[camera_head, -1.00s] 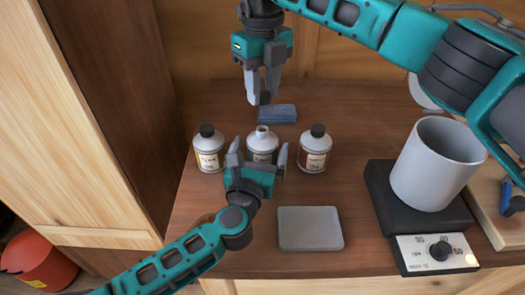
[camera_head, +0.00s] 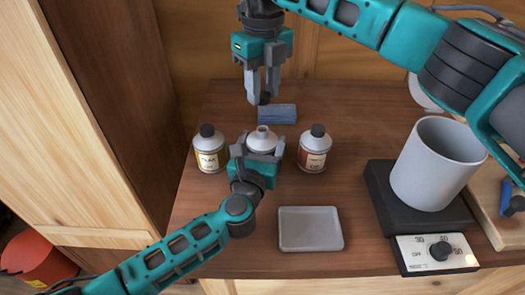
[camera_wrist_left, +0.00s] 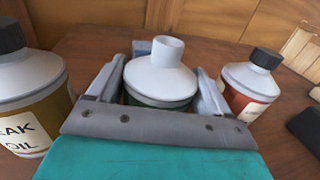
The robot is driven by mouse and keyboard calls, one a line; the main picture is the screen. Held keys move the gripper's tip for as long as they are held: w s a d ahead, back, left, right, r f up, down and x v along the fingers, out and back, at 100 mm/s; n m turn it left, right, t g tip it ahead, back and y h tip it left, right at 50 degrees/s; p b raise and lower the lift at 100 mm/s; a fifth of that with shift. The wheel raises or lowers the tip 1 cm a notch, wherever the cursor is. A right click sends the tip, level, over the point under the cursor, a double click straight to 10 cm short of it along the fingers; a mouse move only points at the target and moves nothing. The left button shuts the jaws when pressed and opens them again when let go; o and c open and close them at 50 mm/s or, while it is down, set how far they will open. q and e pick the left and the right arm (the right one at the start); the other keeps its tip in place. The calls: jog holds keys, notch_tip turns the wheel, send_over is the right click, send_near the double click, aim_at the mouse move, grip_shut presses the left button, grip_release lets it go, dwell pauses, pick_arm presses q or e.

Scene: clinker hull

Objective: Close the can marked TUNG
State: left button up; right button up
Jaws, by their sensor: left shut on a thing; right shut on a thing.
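The middle can (camera_head: 262,139) has a white shoulder and a bare, uncapped neck; it also shows in the left wrist view (camera_wrist_left: 160,80). A strip of green label shows, but its lettering is hidden. My left gripper (camera_head: 263,154) is shut around this can's body, one finger on each side, and the can stands upright on the bench. My right gripper (camera_head: 263,93) is shut on a small black cap (camera_head: 264,98), held behind the can and above the bench, beside the blue cloth in the picture.
A capped can with a yellow label ending in EAK OIL (camera_head: 209,150) stands left, and a capped red-label can (camera_head: 314,150) right. A blue folded cloth (camera_head: 283,114) lies behind. A grey tray (camera_head: 310,230) is in front. A hotplate (camera_head: 385,205) with a grey pot (camera_head: 425,170) stands right.

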pick_arm(q)
jog(key=c, duration=0.6)
jog(key=shift+c, duration=0.2)
pick_arm(e)
send_over(262, 129)
jog(key=shift+f, duration=2.45)
jog(key=shift+f, duration=0.1)
jog(key=shift+f, duration=0.8)
jog(key=shift+f, duration=0.55)
